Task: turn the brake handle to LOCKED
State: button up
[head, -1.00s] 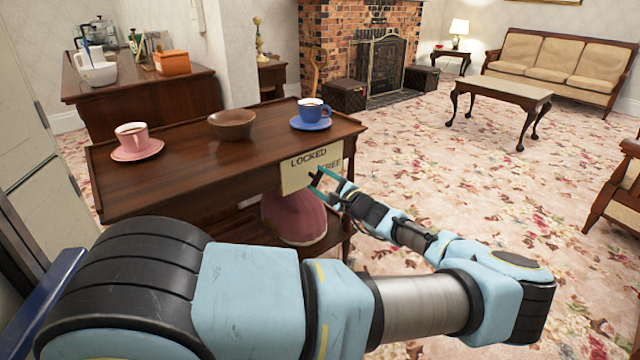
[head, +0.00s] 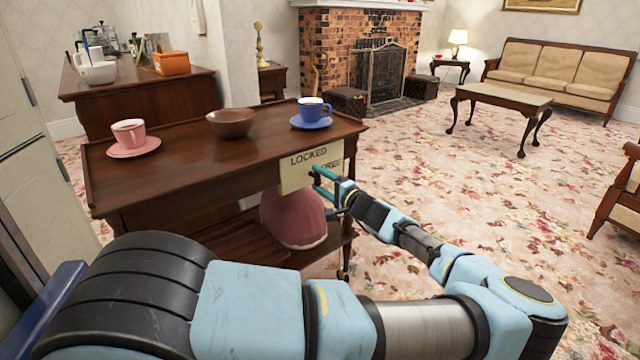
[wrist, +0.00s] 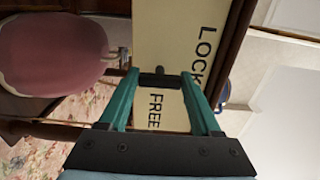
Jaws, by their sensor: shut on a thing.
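The brake plate (head: 296,178) is a cream panel on the end of the wooden trolley, marked LOCKED above and FREE lower right. In the wrist view the plate (wrist: 150,30) appears turned on its side, with LOCKED partly hidden by a finger. The brake handle (wrist: 160,70) shows as a small dark end between the fingertips; most of it is hidden, so its exact angle cannot be told. My gripper (head: 317,173) has teal fingers shut on the handle, in front of the plate near the word FREE. The fingertips also show in the wrist view (wrist: 159,74).
The trolley top (head: 180,150) carries a pink cup and saucer (head: 129,135), a brown bowl (head: 231,122) and a blue cup and saucer (head: 311,110). A pink rounded thing (head: 292,215) sits on the lower shelf below the plate. The carpet to the right is open.

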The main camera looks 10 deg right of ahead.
dwell(0.4)
jog(key=o, duration=1.4)
jog(key=v, duration=1.1)
